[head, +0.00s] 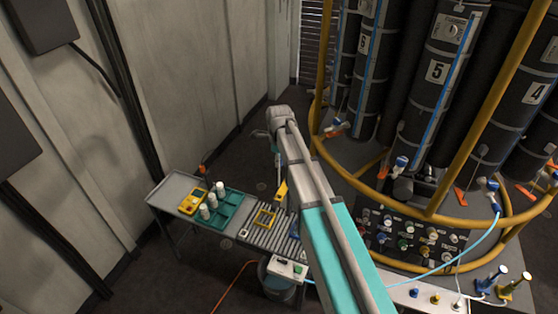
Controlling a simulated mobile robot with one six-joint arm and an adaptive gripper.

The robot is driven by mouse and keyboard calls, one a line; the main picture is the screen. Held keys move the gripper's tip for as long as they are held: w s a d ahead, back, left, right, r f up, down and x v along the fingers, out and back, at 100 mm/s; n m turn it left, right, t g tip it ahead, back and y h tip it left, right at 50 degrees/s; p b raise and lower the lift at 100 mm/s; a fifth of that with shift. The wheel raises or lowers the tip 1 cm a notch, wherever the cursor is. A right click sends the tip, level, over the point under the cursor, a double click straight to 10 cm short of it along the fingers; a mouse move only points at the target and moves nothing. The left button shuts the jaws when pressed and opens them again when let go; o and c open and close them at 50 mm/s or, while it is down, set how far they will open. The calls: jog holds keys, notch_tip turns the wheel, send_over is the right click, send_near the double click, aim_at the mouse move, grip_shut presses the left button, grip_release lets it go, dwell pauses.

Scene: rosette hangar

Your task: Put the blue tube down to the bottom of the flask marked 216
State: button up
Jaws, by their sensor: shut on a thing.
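My gripper (279,172) hangs down below the grey wrist at the far end of my arm, above the roller table. It is small and partly hidden by the arm. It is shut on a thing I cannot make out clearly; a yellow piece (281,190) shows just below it. White flasks (205,211) stand upright in a green tray (232,197) left of my gripper. Their marks are too small to read, so I cannot tell which is 216. I cannot make out the blue tube at my gripper. A light-blue hose (468,238) runs from a valve at the right.
The table (168,190) also holds a yellow tray (191,204) and a yellow frame (264,217). A control box (287,268) and a bucket (277,288) are at its near side. Numbered dark cylinders (437,72) stand behind yellow rails (322,75) at right. A wall bounds the left.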

jog(key=shift+r, duration=0.2)
notch_tip(320, 180, up, 12)
jog(key=p, duration=1.2)
jog(key=shift+r, duration=0.15)
dwell(1.6)
dwell(0.5)
jog(key=d+f+n+b, duration=0.3)
jog(key=f+b, duration=0.7)
jog(key=d+f+n+b, duration=0.3)
jog(key=f+b, duration=0.7)
jog(key=d+f+n+b, duration=0.3)
jog(key=d+f+b, duration=0.1)
jog(key=f+b, duration=0.6)
jog(key=shift+s+f+b, duration=0.3)
jog(key=shift+s+f, duration=0.05)
jog(key=shift+f, duration=0.25)
jog(key=shift+d, duration=0.1)
jog(key=shift+f, duration=0.15)
